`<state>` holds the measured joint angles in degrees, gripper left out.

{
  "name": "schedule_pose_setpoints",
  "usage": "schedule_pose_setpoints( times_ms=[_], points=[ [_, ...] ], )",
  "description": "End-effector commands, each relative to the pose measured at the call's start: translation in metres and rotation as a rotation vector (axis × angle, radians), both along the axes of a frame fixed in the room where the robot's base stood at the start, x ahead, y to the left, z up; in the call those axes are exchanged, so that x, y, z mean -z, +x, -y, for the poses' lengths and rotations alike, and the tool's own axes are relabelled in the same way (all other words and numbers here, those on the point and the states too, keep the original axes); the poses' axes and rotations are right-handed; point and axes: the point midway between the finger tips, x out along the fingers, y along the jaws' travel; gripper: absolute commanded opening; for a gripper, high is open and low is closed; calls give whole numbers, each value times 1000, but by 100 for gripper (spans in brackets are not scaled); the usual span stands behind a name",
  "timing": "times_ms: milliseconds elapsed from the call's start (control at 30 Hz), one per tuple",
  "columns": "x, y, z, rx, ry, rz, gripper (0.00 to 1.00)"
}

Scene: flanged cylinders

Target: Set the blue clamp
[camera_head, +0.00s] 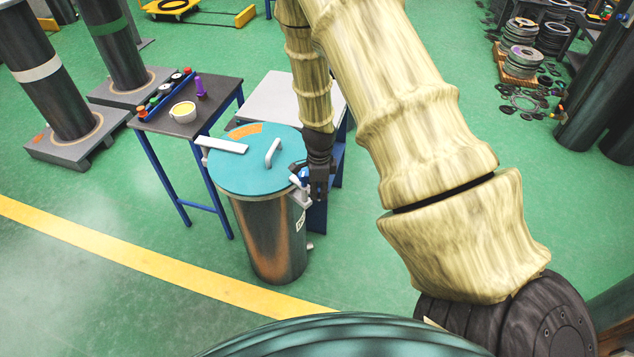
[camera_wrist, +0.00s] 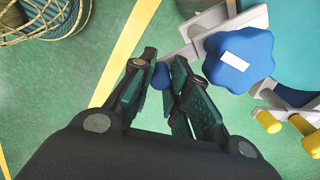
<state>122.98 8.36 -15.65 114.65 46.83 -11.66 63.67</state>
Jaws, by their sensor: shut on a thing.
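The blue clamp is at the right edge of the teal round lid (camera_head: 238,165) of an upright steel cylinder (camera_head: 268,235). In the wrist view it shows as a blue lobed knob (camera_wrist: 238,60) with a white label on a grey bracket. A small blue ball (camera_wrist: 161,75) on the clamp sits between my fingertips. My gripper (camera_head: 318,190) is at the lid's right side, and in the wrist view its fingers (camera_wrist: 161,82) are shut on the blue ball. My fingers hide part of the ball. The lid has a grey curved handle (camera_head: 272,152).
A dark table (camera_head: 215,100) with a white bowl (camera_head: 183,111) and a purple bottle (camera_head: 200,87) stands behind left. A grey-topped table (camera_head: 270,102) is behind the cylinder. Yellow parts (camera_wrist: 268,122) show by the lid. Green floor is open in front left.

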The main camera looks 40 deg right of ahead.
Motion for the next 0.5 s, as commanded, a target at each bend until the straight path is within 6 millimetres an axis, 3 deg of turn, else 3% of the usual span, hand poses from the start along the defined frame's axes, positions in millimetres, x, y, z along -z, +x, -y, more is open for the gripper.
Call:
schedule_pose_setpoints(
  times_ms=[267, 300, 333, 500],
  points=[
    [-1, 3, -1, -2, -1, 4, 0],
    [-1, 3, -1, -3, 0, 5, 22],
    [-1, 3, -1, -3, -1, 4, 28],
    [-1, 2, -1, -2, 0, 3, 28]
  ],
)
